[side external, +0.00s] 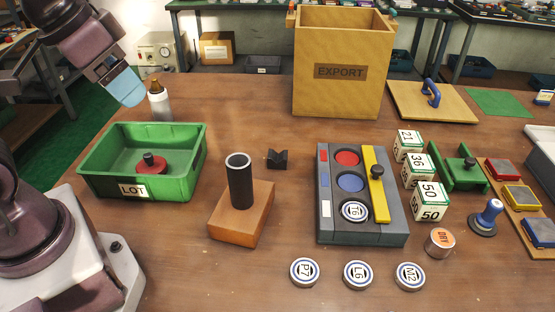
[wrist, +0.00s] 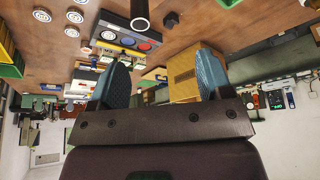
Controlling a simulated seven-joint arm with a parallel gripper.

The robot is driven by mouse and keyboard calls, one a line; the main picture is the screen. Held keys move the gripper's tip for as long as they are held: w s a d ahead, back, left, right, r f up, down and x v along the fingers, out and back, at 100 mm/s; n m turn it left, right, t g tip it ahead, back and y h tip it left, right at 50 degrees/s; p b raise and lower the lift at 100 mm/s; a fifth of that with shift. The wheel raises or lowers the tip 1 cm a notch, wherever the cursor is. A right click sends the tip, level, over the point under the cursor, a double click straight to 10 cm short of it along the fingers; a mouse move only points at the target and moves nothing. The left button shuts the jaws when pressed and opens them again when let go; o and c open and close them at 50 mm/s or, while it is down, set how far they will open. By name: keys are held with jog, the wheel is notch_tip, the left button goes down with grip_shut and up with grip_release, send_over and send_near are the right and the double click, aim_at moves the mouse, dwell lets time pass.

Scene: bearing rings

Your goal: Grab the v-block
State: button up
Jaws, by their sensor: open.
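The v-block (side external: 277,159) is a small black block with a notch in its top. It stands on the wooden table, right of the black tube (side external: 240,182) and left of the grey gauge box. In the wrist view the v-block (wrist: 171,19) is a small dark shape near the top edge, beside the tube. My gripper (side external: 126,88) is at the upper left, high above the table and well away from the v-block. Its two blue fingers (wrist: 162,78) are apart with nothing held between them.
The tube stands on an orange-brown block (side external: 242,214). A green LOT bin (side external: 190,160) holds a red-based knobbed part. The grey box (side external: 362,234) carries coloured discs and a yellow bar. A wooden EXPORT box (side external: 340,95) stands behind. Bare table surrounds the v-block.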

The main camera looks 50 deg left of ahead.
jog(key=w+a+f+n+g+h, duration=0.1)
jog(key=w+a+f+n+h, duration=0.1)
jog(key=w+f+n+h, duration=0.5)
jog(key=w+a+f+n+g+h, duration=0.1)
jog(key=w+a+f+n+h, duration=0.15)
jog(key=w+f+n, duration=0.8)
jog(key=w+a+f+n+t, duration=0.35)
jog(key=w+n+t, duration=0.35)
jog(key=w+n, duration=0.25)
send_near(284, 154)
jog(key=shift+w+d+f+m+h, duration=0.4)
jog(key=shift+w+d+f+h, duration=0.1)
jog(key=shift+w+f, duration=0.2)
jog(key=shift+w+d+f, duration=0.1)
jog(key=shift+w+d, duration=0.35)
jog(key=shift+d, duration=0.1)
jog(key=shift+x, duration=3)
jog(key=shift+a+f, duration=0.1)
jog(key=shift+c, duration=0.2)
